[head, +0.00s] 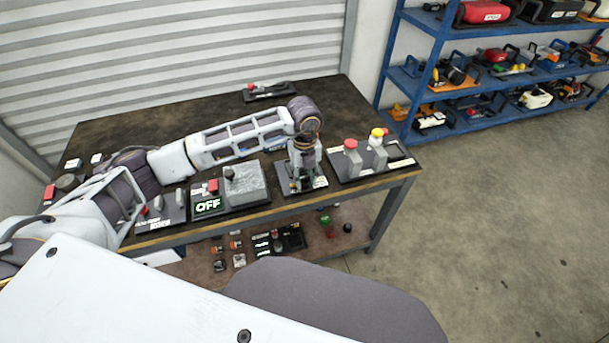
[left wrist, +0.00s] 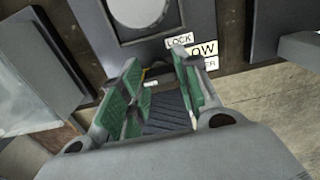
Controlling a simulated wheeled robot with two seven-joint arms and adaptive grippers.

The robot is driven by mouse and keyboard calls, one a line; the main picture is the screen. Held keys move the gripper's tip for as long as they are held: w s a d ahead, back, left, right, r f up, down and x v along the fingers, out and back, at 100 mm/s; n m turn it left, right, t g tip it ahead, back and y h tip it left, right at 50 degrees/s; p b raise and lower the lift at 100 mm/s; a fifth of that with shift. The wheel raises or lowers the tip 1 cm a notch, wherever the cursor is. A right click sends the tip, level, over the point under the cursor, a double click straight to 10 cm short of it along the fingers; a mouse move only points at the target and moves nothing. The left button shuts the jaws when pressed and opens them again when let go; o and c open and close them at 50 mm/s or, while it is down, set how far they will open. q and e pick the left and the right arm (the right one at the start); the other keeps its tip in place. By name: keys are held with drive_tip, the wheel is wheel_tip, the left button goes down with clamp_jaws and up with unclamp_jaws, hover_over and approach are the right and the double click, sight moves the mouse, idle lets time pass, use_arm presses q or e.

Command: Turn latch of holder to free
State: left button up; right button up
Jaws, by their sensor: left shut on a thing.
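The holder is a dark plate (head: 284,189) near the front edge of the workbench, under my left gripper (head: 298,178). A white label (head: 320,182) lies at its right side. In the left wrist view the holder plate (left wrist: 160,47) has a pale round part (left wrist: 138,10) and white labels (left wrist: 195,48) reading LOCK and partly LOW. My left gripper (left wrist: 157,80) points down at the plate, its green-padded fingers close around a small part beside the labels. The latch is mostly hidden between the fingers, so its angle cannot be told. My right gripper is not in view.
On the dark workbench (head: 130,120), a panel with a green OFF display (head: 208,206) and a grey box (head: 246,184) stands left of the holder. A panel with red-capped (head: 350,157) and yellow-capped (head: 376,151) parts stands right. Blue shelves (head: 440,60) stand behind; open floor lies right.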

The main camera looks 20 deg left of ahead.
sight(305, 177)
use_arm(q)
drive_tip(key=o, duration=0.7)
drive_tip(key=shift+w, duration=0.1)
drive_tip(key=o, duration=0.3)
drive_tip(key=shift+r, duration=0.85)
wheel_tip(305, 177, up, 10)
drive_tip(key=shift+r, duration=0.2)
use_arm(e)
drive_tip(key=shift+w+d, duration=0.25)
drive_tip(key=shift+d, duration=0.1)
use_arm(q)
drive_tip(key=shift+f, duration=0.1)
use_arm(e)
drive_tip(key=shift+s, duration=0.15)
